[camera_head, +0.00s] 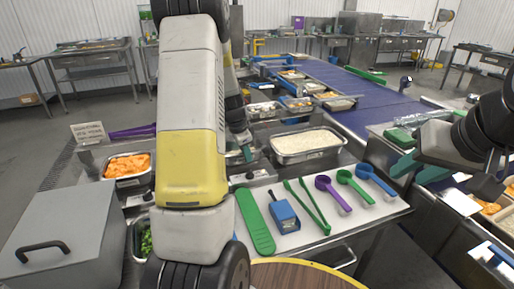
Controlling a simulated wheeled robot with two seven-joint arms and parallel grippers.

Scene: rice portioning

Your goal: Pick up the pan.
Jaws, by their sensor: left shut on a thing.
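A metal pan (305,155) filled with white rice sits in the counter behind the white board. My left arm crosses the middle of the view, and its gripper (243,154) is at the pan's left end, shut on the rim there. The arm hides part of this grip. I cannot tell whether the pan is lifted. My right gripper (418,169) is at the right, away from the pan. Its teal fingers look apart, with nothing seen between them.
On the white board (290,239) lie a green spatula (255,222), a blue device (284,215), green tongs (312,208) and several scoops. A pan of orange food (127,167) is at left. A grey lidded box (62,235) stands front left. A blue conveyor (345,85) runs behind.

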